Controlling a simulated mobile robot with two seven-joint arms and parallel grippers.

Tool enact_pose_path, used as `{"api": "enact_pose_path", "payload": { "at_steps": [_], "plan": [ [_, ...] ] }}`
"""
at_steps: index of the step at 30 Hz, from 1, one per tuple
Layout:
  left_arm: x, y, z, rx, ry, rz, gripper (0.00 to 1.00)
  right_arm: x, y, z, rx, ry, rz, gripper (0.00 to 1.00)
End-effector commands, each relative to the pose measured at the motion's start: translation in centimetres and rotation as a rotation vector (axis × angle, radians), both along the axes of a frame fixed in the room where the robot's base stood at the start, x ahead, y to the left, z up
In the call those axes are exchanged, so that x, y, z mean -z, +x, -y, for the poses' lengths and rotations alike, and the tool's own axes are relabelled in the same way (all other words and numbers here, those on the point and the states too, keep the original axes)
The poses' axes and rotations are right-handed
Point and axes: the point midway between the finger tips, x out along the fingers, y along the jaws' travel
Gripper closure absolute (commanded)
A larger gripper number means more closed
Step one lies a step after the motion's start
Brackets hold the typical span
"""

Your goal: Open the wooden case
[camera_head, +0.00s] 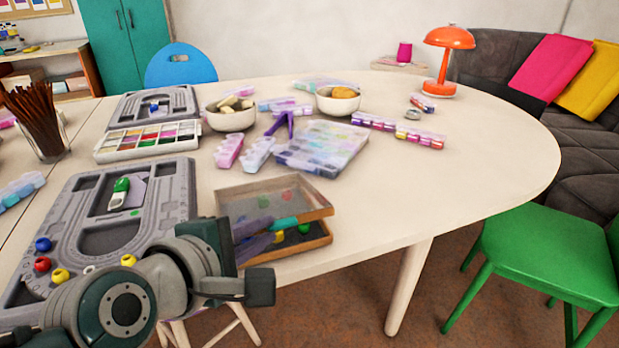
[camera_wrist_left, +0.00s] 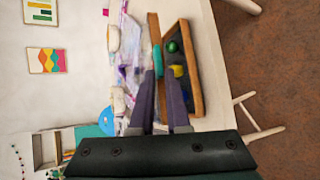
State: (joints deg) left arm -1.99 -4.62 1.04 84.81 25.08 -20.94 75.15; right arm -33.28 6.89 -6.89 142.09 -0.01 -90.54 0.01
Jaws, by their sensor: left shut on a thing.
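The wooden case (camera_head: 318,243) lies at the front edge of the table. Its wood-framed, see-through lid (camera_head: 325,212) is tilted up part way, with a gap at the front. A teal handle (camera_head: 286,223) sits on the lid's front edge. Green and yellow beads show inside the tray. My left gripper (camera_head: 270,228) reaches in from the front left and is shut on the teal handle. The left wrist view shows its purple fingers (camera_wrist_left: 162,85) at the handle (camera_wrist_left: 157,58), with the tray rim (camera_wrist_left: 196,80) to the right. My right gripper is out of view.
A grey bead board (camera_head: 180,185) lies left of the case, with loose beads on it. A clear bead box (camera_head: 335,155) lies behind the case, near two bowls (camera_head: 230,120). The table right of the case is clear. A green chair (camera_head: 555,250) stands at the right.

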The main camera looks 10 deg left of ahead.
Motion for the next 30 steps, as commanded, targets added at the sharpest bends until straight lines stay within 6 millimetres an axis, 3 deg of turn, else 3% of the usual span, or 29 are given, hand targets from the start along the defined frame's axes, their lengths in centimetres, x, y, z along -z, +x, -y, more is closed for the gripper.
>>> {"api": "enact_pose_path", "payload": {
  "at_steps": [1,12,25,30],
  "plan": [
    [-0.9,0.1,-0.2,-0.002,-0.007,-0.012,1.00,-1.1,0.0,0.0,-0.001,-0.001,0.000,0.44],
    [-2.8,0.8,-0.7,-0.004,-0.070,-0.103,1.00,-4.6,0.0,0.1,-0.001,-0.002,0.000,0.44],
    [-2.8,0.9,-0.8,-0.003,-0.083,-0.124,1.00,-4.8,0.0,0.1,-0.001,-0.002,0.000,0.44],
    [-4.0,1.4,-1.1,-0.003,-0.104,-0.157,1.00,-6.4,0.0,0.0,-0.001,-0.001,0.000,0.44]
  ]
}}
